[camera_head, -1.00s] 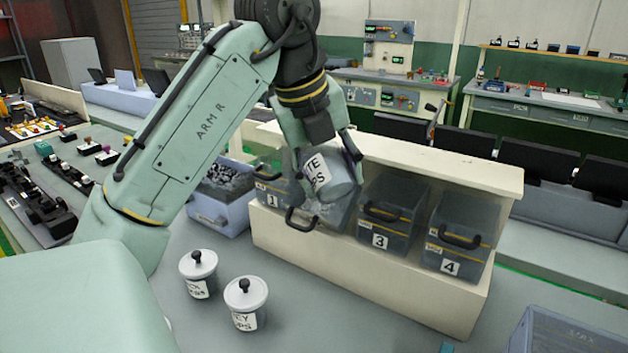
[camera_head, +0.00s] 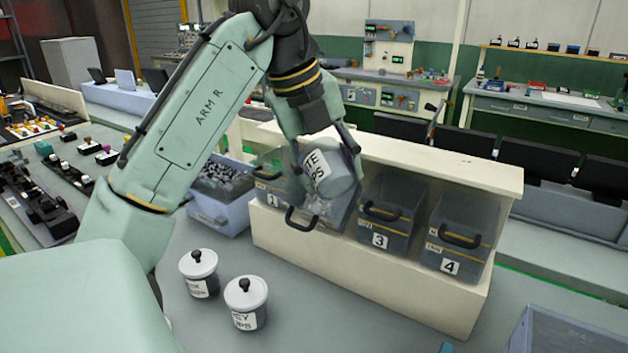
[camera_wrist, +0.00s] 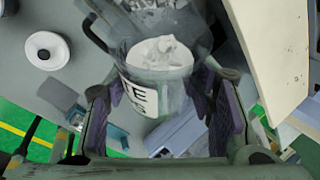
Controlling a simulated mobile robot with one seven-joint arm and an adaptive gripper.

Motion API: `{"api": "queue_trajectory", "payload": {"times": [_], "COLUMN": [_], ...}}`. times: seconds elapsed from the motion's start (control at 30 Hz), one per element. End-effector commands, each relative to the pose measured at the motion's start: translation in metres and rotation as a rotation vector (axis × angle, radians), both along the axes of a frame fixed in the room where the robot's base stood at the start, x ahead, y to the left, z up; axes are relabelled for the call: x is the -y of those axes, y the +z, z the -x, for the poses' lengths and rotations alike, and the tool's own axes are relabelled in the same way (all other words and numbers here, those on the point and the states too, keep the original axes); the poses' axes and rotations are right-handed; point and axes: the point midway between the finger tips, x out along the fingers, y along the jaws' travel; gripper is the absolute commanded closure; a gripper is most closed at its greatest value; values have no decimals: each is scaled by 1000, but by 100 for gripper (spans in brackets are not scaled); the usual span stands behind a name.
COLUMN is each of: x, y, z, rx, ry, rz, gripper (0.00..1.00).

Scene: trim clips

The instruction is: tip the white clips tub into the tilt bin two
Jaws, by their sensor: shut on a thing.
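The white clips tub (camera_head: 341,181) is in my gripper (camera_head: 328,160), tilted well over above tilt bin two. My fingers are shut on its sides. In the wrist view, the tub (camera_wrist: 150,90) sits between my finger pads (camera_wrist: 160,112), with a white heap (camera_wrist: 160,52) at its open mouth. Tilt bin two (camera_head: 318,212) stands between bins 1 and 3, swung outward, its handle low in front. My gripper and the tub hide part of it, and its number is not visible. I cannot tell whether clips are falling.
Bin 1 (camera_head: 272,187), bin 3 (camera_head: 388,238) and bin 4 (camera_head: 455,255) share the cream rack (camera_head: 440,308). Two lidded tubs (camera_head: 198,272) (camera_head: 246,302) stand on the bench in front. A blue-grey crate (camera_head: 218,212) of dark pieces lies left of the rack.

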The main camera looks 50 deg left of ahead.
Motion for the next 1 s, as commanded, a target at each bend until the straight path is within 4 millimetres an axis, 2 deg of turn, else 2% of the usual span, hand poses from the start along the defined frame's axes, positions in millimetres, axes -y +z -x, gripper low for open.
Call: {"api": "queue_trajectory", "payload": {"times": [1.0], "x": [-1], "y": [4], "z": [0], "rx": [-11], "ry": [0], "rz": [53], "gripper": [92]}}
